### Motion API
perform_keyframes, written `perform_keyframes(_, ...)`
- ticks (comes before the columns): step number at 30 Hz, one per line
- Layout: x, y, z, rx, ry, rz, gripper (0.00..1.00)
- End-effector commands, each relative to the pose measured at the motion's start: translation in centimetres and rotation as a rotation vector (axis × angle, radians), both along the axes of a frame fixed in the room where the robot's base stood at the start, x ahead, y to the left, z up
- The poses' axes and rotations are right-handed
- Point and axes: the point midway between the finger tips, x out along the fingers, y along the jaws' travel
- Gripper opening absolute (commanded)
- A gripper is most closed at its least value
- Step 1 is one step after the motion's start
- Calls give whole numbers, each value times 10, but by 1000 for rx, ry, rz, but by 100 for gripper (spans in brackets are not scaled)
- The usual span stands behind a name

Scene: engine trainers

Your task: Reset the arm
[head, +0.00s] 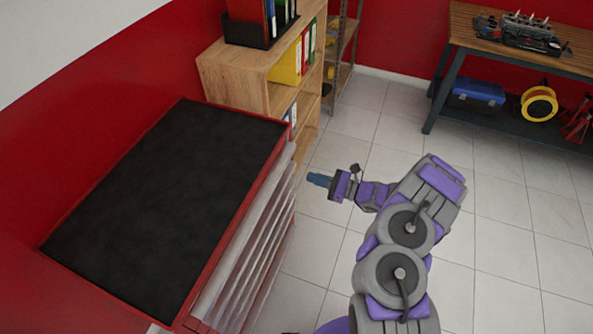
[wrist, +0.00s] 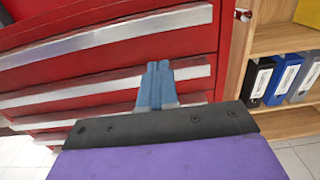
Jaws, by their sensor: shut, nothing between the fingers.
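My gripper (head: 319,180) is at the end of my purple and grey arm, in the middle of the head view, held above the tiled floor. Its blue fingers are together and empty. They point left toward the red tool cabinet (head: 190,112). In the wrist view the shut fingers (wrist: 157,68) show in front of the cabinet's red drawers (wrist: 110,62) with silver handles. I cannot tell the exact gap between the fingertips and the drawer fronts.
The cabinet's black top is bare. A wooden shelf (head: 225,75) with binders (wrist: 258,80) stands beyond it. A workbench (head: 460,37) with an engine part (head: 520,35) is at the back right; a blue toolbox (head: 477,95) sits beneath. The tiled floor (head: 490,240) at right is clear.

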Motion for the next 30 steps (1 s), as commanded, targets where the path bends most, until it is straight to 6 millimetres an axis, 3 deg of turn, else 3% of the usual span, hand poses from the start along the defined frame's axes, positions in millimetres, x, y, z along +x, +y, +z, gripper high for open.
perform_keyframes(3, -8, -18, 0, -5, 1, -1, 0)
perform_keyframes(9, -15, -31, -1, -10, 2, 0, 0)
perform_keyframes(20, -17, -35, 5, -4, -8, 16, 0)
perform_keyframes(23, -20, -20, 25, -8, -39, 66, 0)
perform_keyframes(30, -51, 41, 106, -58, -188, 289, 0)
